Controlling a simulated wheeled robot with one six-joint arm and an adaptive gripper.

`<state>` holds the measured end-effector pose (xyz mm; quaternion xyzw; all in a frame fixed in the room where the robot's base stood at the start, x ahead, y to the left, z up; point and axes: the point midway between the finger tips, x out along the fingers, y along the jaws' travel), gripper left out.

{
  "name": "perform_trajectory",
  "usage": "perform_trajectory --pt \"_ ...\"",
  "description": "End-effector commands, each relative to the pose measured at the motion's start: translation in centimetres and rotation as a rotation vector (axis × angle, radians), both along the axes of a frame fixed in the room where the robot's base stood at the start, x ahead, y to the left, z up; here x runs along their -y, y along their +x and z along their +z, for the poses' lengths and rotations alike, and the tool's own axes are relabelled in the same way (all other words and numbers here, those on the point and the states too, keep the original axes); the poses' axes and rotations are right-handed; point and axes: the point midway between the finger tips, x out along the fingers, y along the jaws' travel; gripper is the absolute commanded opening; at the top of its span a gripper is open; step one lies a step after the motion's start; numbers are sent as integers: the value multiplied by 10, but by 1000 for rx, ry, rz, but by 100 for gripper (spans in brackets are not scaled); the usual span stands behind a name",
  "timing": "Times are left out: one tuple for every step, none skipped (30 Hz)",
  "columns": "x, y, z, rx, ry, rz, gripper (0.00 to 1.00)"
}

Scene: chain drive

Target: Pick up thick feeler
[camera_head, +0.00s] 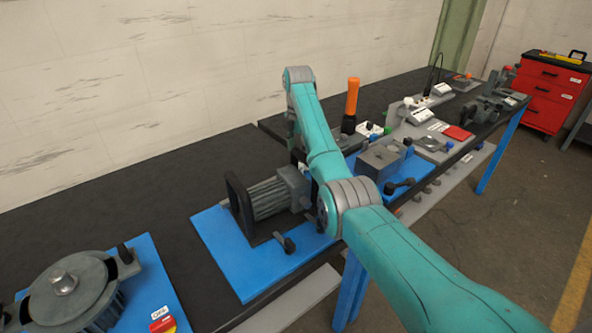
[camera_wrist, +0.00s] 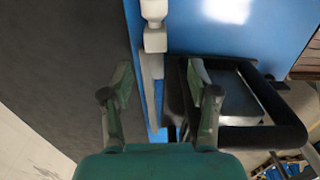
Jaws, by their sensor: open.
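I cannot make out the thick feeler for certain in either view. In the wrist view my gripper (camera_wrist: 160,72) is open, its two green-grey fingers spread apart. A pale grey stepped part (camera_wrist: 154,40) shows at the top and runs down into the gap between the fingers, beside a blue plate's edge. I cannot tell whether it is the feeler, or how far it is from the fingers. In the head view my teal arm reaches over the bench, and the gripper is hidden behind it.
In the wrist view a black frame (camera_wrist: 276,108) is close by the right finger. In the head view a ribbed motor (camera_head: 268,198) stands on a blue plate (camera_head: 228,262). A grey block (camera_head: 382,158) and an orange-topped post (camera_head: 352,96) stand farther along the black bench. Bare bench (camera_head: 140,205) lies left.

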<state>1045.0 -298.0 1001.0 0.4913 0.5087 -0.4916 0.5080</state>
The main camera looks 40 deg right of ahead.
Motion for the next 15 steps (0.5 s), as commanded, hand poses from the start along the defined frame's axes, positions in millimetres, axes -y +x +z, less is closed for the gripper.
perform_trajectory --pt "0 0 -9 -2 1 0 60" --pt "0 0 -13 -2 1 0 60" --pt "0 0 -18 -1 0 0 60" --pt "0 0 -21 -1 0 0 60" --pt "0 0 -23 -1 0 0 60" --pt "0 0 -26 -1 0 0 60" --pt "0 0 -28 -1 0 0 60" --pt "1 1 -30 -1 0 0 60" --pt "1 2 -34 -1 0 0 60" --pt "2 2 -38 -2 1 0 60" --pt "2 3 -42 -2 1 0 60" --pt "3 4 -48 -2 1 0 60" --pt "4 5 -52 -2 1 0 60" --pt "4 6 -56 -2 1 0 60" --pt "4 6 -62 -2 1 0 60"
